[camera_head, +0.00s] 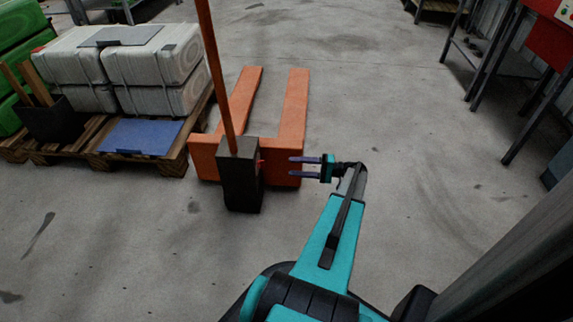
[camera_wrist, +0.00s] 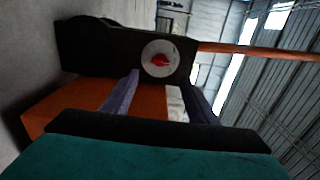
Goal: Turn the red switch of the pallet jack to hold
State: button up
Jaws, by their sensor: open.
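The orange pallet jack (camera_head: 292,120) stands on the floor with its forks pointing away from me. Its dark upright housing (camera_head: 240,185) carries the red switch (camera_head: 262,161) on the side facing my gripper. In the wrist view the red switch (camera_wrist: 160,61) sits at the middle of a pale round plate (camera_wrist: 149,69) on the dark housing. My gripper (camera_head: 290,167) is open and empty, to the right of the switch and apart from it, fingers pointing at it. In the wrist view the two fingers (camera_wrist: 162,80) lie either side, below the switch.
An orange handle bar (camera_head: 218,75) rises from the housing. A wooden pallet (camera_head: 180,165) with pale wrapped sacks (camera_head: 155,65), a blue sheet (camera_head: 140,136) and a black bin (camera_head: 50,122) stands to the left. A metal table frame (camera_head: 485,75) stands at right. Floor between is clear.

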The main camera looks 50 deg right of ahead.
jog(key=shift+v, duration=0.9)
jog(key=shift+a, duration=0.15)
